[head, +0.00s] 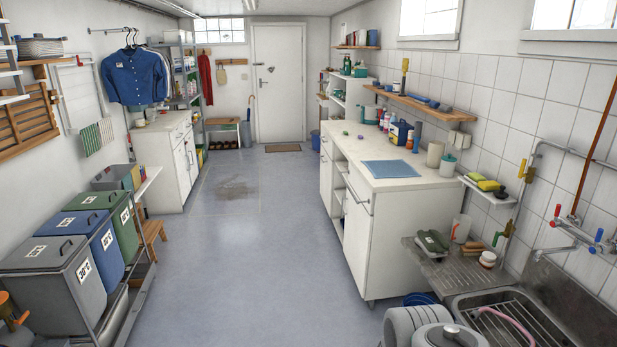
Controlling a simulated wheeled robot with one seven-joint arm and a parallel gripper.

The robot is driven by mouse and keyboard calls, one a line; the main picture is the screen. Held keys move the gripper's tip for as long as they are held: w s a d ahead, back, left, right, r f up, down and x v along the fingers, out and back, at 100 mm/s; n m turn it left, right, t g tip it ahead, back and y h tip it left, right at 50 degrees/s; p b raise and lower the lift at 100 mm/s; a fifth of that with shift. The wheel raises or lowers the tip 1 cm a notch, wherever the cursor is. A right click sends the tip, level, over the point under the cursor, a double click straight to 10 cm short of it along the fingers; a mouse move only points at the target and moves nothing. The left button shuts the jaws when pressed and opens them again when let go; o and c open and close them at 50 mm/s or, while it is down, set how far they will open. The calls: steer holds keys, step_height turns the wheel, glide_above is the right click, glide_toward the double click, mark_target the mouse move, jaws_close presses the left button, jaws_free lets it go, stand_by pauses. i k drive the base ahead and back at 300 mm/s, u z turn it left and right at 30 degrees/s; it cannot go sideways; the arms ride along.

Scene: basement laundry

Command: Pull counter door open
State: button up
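A white counter (403,234) stands right of the aisle, with a pale worktop. Its front faces the aisle and shows at a steep slant. A white door (355,238) at the near end of that front looks shut, with a thin metal handle near its upper part. A second white counter (170,178) stands against the left wall. Its white doors (186,165), with slim upright handles, also look shut. Which counter the task means, I cannot tell.
Lidded bins (62,262) on a rack and a wooden stool (152,232) line the left. A steel sink (515,318) is at the near right.

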mark_target(357, 226)
steer(key=z, duration=0.2)
steer(key=i, duration=3.55)
steer(key=z, duration=0.1)
